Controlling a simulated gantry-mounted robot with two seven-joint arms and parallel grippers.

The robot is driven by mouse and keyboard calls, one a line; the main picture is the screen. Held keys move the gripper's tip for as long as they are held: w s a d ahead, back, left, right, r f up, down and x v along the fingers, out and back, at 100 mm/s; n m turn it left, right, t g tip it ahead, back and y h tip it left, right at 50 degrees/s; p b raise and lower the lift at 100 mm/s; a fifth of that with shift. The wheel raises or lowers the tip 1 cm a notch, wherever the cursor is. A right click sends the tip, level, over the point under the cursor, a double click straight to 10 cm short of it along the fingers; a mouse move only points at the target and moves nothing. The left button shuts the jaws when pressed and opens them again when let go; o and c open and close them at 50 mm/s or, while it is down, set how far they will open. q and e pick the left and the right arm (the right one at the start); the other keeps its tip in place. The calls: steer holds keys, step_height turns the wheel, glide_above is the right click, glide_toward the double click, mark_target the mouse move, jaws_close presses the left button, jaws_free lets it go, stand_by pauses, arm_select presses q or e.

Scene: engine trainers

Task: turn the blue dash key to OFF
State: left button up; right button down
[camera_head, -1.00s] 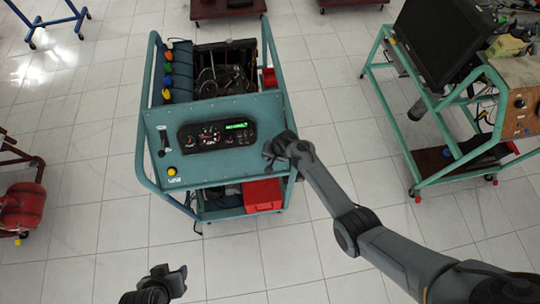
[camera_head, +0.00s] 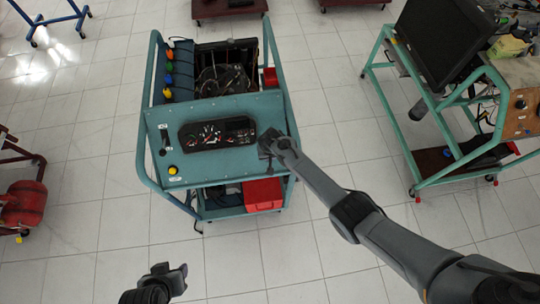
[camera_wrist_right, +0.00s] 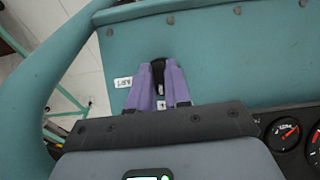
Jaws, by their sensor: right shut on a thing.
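My right gripper (camera_head: 268,143) is at the right side of the teal dash panel (camera_head: 215,172). In the right wrist view its purple fingers (camera_wrist_right: 159,88) are shut on a small dark piece (camera_wrist_right: 159,66), of which only the black end shows between them. The blue key cannot be made out apart from this; the fingers hide most of what they hold. A white label (camera_wrist_right: 123,82) is beside the fingers. My left gripper (camera_head: 172,272) is open and empty, low in the head view, away from the stand.
A black lever (camera_head: 163,142) and a yellow button (camera_head: 173,170) are at the panel's left. The teal tubular frame (camera_head: 150,165) surrounds the panel. A red box (camera_head: 262,194) sits below. Another teal stand with a monitor (camera_head: 440,42) is at the right. Tiled floor is clear in front.

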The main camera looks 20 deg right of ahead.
steer(key=c, duration=1.2)
jaws_free()
steer(key=shift+o, duration=0.2)
steer(key=shift+r, duration=0.1)
steer(key=shift+r+p, duration=0.3)
steer(key=shift+r, duration=0.25)
step_height(320, 180, up, 9)
steer(key=s+p, duration=0.1)
steer(key=shift+s+a+r, duration=0.15)
steer(key=shift+s+a, duration=0.1)
steer(key=shift+s, duration=0.1)
